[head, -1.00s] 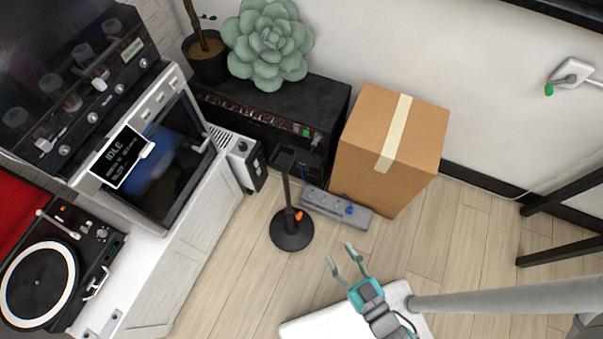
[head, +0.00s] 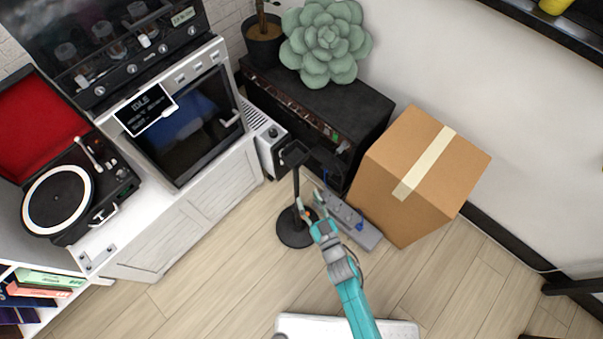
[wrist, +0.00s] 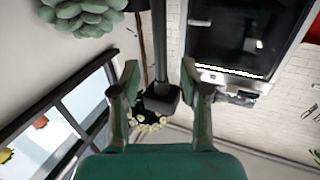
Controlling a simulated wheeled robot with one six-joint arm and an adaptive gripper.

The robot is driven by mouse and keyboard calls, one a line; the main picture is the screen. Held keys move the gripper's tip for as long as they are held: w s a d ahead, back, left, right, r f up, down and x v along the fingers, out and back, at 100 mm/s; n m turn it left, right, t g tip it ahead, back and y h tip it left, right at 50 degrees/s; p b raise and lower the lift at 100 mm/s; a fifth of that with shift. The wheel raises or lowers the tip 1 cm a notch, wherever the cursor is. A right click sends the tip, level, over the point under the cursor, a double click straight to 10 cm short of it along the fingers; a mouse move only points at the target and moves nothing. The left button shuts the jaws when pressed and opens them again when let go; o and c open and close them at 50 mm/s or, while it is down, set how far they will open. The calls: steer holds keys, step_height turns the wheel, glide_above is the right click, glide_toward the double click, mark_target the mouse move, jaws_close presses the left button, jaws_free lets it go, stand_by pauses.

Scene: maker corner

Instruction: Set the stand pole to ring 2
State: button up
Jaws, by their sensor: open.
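The stand has a dark upright pole (head: 296,186), a flat dark head (head: 294,154) on top and a round black base (head: 292,232) on the floor. An orange part (head: 308,213) shows low on the pole, partly hidden by my gripper. My gripper (head: 309,202) is open at the lower part of the pole in the head view. In the wrist view, the pole (wrist: 160,45) runs between the open fingers, with a dark block at its end. Contact cannot be told. No ring marks can be made out.
A grey power strip (head: 350,220) lies close right of the stand, beside a cardboard box (head: 420,180). The wooden floor in front left is clear.

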mark_target(297, 177)
steer(key=x, duration=1)
steer(key=shift+w, duration=0.1)
jaws_close()
